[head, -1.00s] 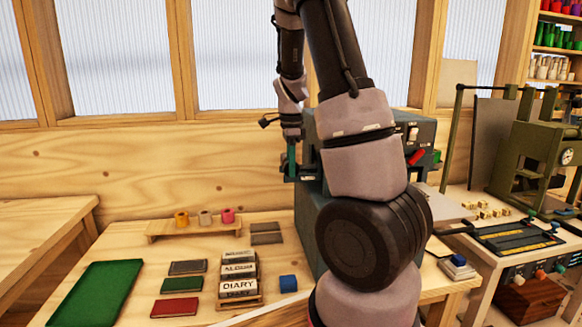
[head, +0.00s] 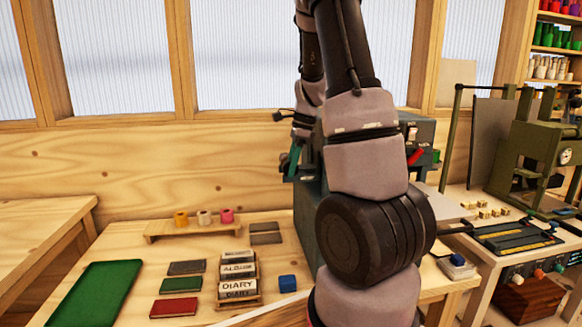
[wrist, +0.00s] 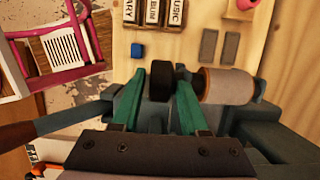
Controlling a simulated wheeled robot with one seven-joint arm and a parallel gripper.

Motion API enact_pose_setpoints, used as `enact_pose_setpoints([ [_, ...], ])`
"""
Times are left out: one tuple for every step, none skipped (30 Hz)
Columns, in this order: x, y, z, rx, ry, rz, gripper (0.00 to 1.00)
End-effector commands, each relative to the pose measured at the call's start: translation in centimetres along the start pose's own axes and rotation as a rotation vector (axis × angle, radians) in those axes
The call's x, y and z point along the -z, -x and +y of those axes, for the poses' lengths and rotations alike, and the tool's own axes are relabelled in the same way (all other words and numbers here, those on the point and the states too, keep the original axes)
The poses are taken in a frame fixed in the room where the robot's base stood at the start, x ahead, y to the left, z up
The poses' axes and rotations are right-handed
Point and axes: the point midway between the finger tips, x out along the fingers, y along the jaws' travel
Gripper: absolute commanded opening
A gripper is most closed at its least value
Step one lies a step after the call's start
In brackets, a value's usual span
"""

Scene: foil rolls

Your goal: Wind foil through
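A dark grey-green machine (head: 310,225) stands on the bench, partly hidden behind my arm. A silver-grey foil roll (wrist: 228,87) with an orange-brown core end is mounted on it in the wrist view. A black round knob (wrist: 160,82) sits just left of the roll. In the head view my gripper (head: 293,160) is tilted at the machine's upper left side; the knob and mounted roll are hidden there.
A low wooden rack (head: 190,231) holds yellow, whitish and pink rolls. Lettered blocks (head: 238,290), a blue cube (head: 287,283), coloured books (head: 174,307) and a green mat (head: 95,295) lie on the bench. A second press (head: 535,165) stands to the right.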

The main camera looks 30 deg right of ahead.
Motion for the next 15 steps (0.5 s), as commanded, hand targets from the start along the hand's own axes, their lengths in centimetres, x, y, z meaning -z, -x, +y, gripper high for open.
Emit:
enact_pose_setpoints([
  [0.0,0.0,0.0,0.000,0.000,0.000,0.60],
  [0.0,0.0,0.0,0.000,0.000,0.000,0.60],
  [0.0,0.0,0.0,0.000,0.000,0.000,0.60],
  [0.0,0.0,0.0,0.000,0.000,0.000,0.60],
  [0.0,0.0,0.0,0.000,0.000,0.000,0.60],
  [0.0,0.0,0.0,0.000,0.000,0.001,0.60],
  [0.0,0.0,0.0,0.000,0.000,0.001,0.60],
  [0.0,0.0,0.0,0.000,0.000,0.001,0.60],
  [0.0,0.0,0.0,0.000,0.000,0.001,0.60],
  [0.0,0.1,0.0,0.001,0.000,0.001,0.60],
  [0.0,0.2,0.0,0.001,0.000,0.001,0.60],
  [0.0,0.5,-0.1,0.002,0.001,0.000,0.60],
  [0.0,0.8,-0.1,0.003,0.001,0.000,0.60],
  [-0.1,1.1,-0.1,0.003,0.001,-0.001,0.60],
  [0.0,1.7,-0.1,0.004,0.002,0.000,0.60],
])
